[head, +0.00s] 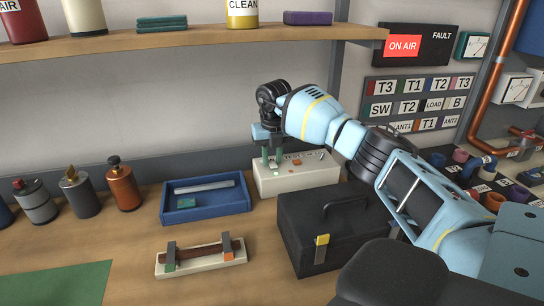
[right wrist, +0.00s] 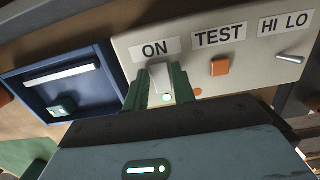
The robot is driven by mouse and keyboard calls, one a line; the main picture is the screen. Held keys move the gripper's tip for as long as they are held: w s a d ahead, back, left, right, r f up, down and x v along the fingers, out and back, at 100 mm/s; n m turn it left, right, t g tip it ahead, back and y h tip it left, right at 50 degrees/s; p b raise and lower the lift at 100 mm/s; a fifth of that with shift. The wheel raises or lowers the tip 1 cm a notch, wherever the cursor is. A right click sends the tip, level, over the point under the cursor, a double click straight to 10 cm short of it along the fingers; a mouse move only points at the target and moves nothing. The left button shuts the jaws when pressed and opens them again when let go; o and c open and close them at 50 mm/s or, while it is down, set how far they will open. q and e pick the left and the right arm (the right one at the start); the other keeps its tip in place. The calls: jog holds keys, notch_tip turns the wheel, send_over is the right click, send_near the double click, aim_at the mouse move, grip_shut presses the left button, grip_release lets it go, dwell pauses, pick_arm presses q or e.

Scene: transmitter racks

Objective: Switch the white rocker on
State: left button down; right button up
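The white rocker (right wrist: 160,76) sits under the ON label on the pale control box (head: 297,178), which stands on the bench against the wall. A green light (right wrist: 166,97) glows just below the rocker. My right gripper (head: 272,155) is at the box's left part, pointing down at its panel. In the right wrist view its two green fingers (right wrist: 160,82) stand apart, one on each side of the rocker. I cannot tell whether they touch it, and they hide part of its sides. My left gripper is not in view.
An orange switch (right wrist: 220,67) under TEST and a metal lever (right wrist: 290,58) under HI LO share the panel. A blue tray (head: 208,212) lies left of the box. A black case (head: 335,235) stands in front. A shelf (head: 190,42) runs above.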

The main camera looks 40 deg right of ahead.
aim_at(273, 164)
jog(key=shift+o, duration=1.4)
jog(key=shift+r, duration=0.1)
notch_tip(273, 164, up, 8)
jog(key=shift+s+a+f, duration=0.2)
jog(key=shift+s, duration=0.15)
